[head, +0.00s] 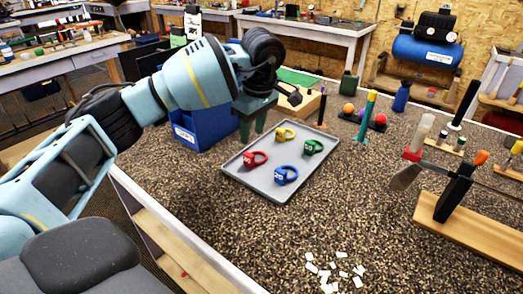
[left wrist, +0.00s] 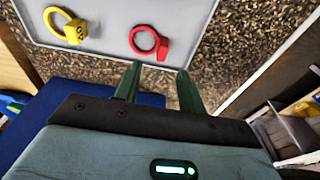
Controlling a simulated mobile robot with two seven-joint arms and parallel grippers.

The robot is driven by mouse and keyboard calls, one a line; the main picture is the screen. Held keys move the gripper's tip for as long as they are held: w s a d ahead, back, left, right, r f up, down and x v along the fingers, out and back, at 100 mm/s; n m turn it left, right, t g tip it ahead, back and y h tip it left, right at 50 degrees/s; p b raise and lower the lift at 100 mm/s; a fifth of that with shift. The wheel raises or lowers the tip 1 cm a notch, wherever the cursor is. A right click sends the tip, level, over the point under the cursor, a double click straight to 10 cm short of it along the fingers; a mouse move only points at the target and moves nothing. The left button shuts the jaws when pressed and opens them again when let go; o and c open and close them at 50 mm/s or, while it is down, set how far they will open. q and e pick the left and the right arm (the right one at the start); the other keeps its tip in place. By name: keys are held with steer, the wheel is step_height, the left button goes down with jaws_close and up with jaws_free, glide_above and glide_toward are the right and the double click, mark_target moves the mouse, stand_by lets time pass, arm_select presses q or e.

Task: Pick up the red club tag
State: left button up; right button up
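The red club tag (head: 255,160) is a ring with a small block, lying at the left of a grey tray (head: 262,186). Yellow (head: 284,134), green (head: 313,147) and blue (head: 285,175) tags lie in the same tray. My left gripper (head: 253,132) points down, above and behind the tray's back left edge. In the left wrist view its two green fingers (left wrist: 158,72) are apart with nothing between them. The red tag (left wrist: 150,43) shows just beyond the fingertips, and the yellow tag (left wrist: 65,27) is to its left. My right gripper is not in view.
A blue bin (head: 205,125) stands beside my left gripper. A wooden block (head: 305,104) and coloured balls (head: 379,118) are behind the tray. White scraps (head: 335,272) lie in front. A wooden stand (head: 470,238) is at right.

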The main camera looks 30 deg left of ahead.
mark_target(249, 154)
arm_select(q)
steer(key=shift+s, duration=0.25)
steer(key=shift+s+a+f, duration=0.1)
steer(key=shift+f, duration=0.3)
steer(key=shift+w+a+f, duration=0.1)
steer(key=shift+a+f, duration=0.05)
steer(key=shift+f, duration=1)
steer(key=shift+w+a+f, duration=0.1)
steer(key=shift+a+f, duration=0.05)
steer(key=shift+f, duration=0.95)
steer(key=shift+a+f, duration=0.15)
steer(key=shift+f, duration=1)
steer(key=c, duration=0.9)
